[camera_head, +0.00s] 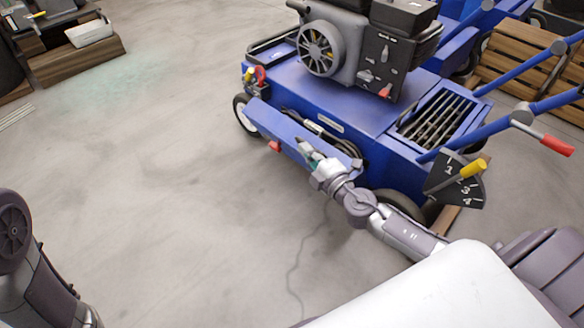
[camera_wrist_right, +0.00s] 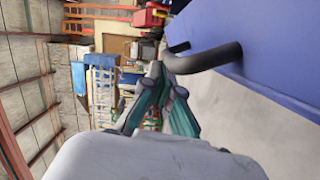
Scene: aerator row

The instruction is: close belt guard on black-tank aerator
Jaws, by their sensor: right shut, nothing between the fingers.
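The near blue aerator (camera_head: 350,100) carries a grey and black engine with a black tank (camera_head: 403,14) on top. Its belt guard (camera_head: 280,133), a long blue panel on the near side, stands tilted out from the body. Dark belt parts (camera_head: 342,140) show in the gap behind it. My right gripper (camera_head: 304,148) is shut and empty, at the outer face of the guard. In the right wrist view, its fingertips (camera_wrist_right: 158,75) are beside a dark bent handle (camera_wrist_right: 205,60) on a blue panel; I cannot tell whether they touch. My left gripper is out of view.
A lever plate with a yellow knob (camera_head: 474,169) and a red-gripped handlebar (camera_head: 556,145) stick out at the right. Another blue machine (camera_head: 458,48) and wooden pallets (camera_head: 520,65) stand behind. The concrete floor (camera_head: 170,170) to the left is clear.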

